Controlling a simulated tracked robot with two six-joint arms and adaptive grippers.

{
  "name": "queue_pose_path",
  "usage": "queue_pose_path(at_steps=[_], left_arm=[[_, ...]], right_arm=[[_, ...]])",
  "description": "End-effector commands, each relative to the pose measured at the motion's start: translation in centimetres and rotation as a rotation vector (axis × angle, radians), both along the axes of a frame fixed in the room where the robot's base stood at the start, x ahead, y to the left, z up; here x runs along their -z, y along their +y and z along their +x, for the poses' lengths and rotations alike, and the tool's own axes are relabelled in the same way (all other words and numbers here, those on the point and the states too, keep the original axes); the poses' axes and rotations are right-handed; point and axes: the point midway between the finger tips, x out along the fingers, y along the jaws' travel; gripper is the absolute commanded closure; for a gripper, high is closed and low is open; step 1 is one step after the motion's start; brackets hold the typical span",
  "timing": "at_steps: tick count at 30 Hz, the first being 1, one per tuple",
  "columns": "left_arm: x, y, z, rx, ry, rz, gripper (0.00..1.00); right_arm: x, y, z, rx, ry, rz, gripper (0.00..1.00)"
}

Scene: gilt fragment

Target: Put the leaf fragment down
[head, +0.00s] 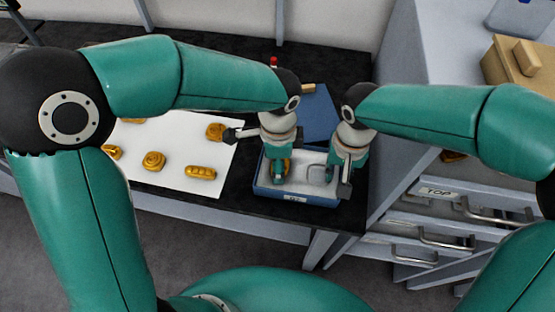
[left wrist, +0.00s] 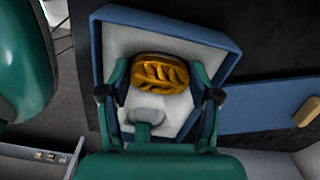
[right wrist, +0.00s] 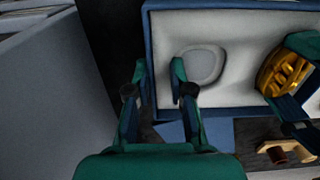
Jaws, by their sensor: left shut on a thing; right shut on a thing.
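The gold leaf fragment (left wrist: 160,72), with carved leaf-like ridges, is between the fingers of my left gripper (left wrist: 160,95), which is shut on it. It is over the pale padded inside of the blue tray (head: 265,193); I cannot tell whether it touches the padding. In the head view the fragment (head: 285,168) is partly hidden by the gripper. My right gripper (right wrist: 158,92) is shut on the tray's side wall (right wrist: 150,55), one finger outside and one inside. An empty rounded recess (right wrist: 200,65) shows in the padding beside that wall.
A white sheet (head: 180,140) left of the tray carries several gold pieces, such as a rosette (head: 154,160). A flat blue panel (head: 318,112) lies behind the tray. A grey drawer cabinet (head: 400,222) stands close on the right, with a tan box (head: 520,65) on top.

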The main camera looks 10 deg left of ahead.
Motion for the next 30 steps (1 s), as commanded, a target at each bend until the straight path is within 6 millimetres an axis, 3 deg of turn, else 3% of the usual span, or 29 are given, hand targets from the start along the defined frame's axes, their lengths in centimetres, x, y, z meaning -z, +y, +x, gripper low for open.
queue_pose_path(at_steps=[7,12,13,15,30], left_arm=[[1.1,0.0,-0.1,-0.001,0.004,0.001,0.63],[1.5,0.0,-0.1,-0.002,0.006,0.001,0.75],[1.5,0.0,-0.1,-0.002,0.006,0.002,0.23],[1.5,0.1,-0.2,-0.001,0.006,0.002,0.12],[0.7,0.0,0.0,-0.001,0.001,0.0,0.12]], right_arm=[[0.1,0.0,-0.1,-0.001,0.005,-0.002,1.0],[0.1,0.0,-0.2,-0.001,0.005,-0.002,1.0],[0.1,0.0,-0.2,-0.002,0.005,-0.002,1.0],[0.1,0.0,-0.2,-0.002,0.005,-0.003,1.0],[0.1,0.0,0.0,-0.002,0.001,0.0,1.0]])
